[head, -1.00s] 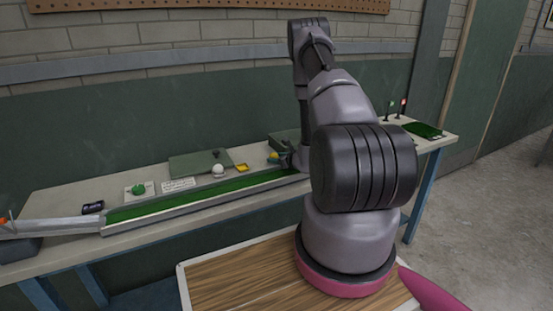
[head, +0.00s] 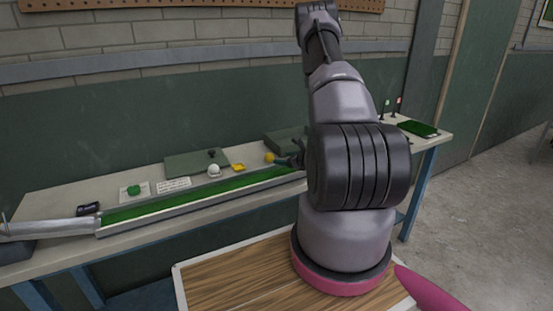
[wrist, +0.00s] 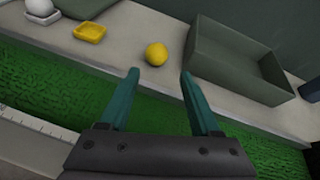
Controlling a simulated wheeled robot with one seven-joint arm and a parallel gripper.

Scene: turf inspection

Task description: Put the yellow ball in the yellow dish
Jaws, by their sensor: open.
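The yellow ball (wrist: 156,54) rests on the bench top behind the green turf strip. It also shows in the head view (head: 269,157), just left of my gripper. The yellow dish (wrist: 89,33) is a small square tray left of the ball in the wrist view and looks empty; in the head view it shows too (head: 238,167). My gripper (wrist: 160,72) is open and empty, its two teal fingers pointing at the ball from the near side. The ball lies just beyond the fingertips and looks apart from them. In the head view my arm partly hides the gripper.
A grey-green open box (wrist: 235,60) stands right of the ball. A white ball (wrist: 40,7) is left of the dish. The green turf strip (head: 200,194) with its raised rail runs along the bench's front. A green ball (head: 134,190) and a printed card (head: 174,184) lie farther left.

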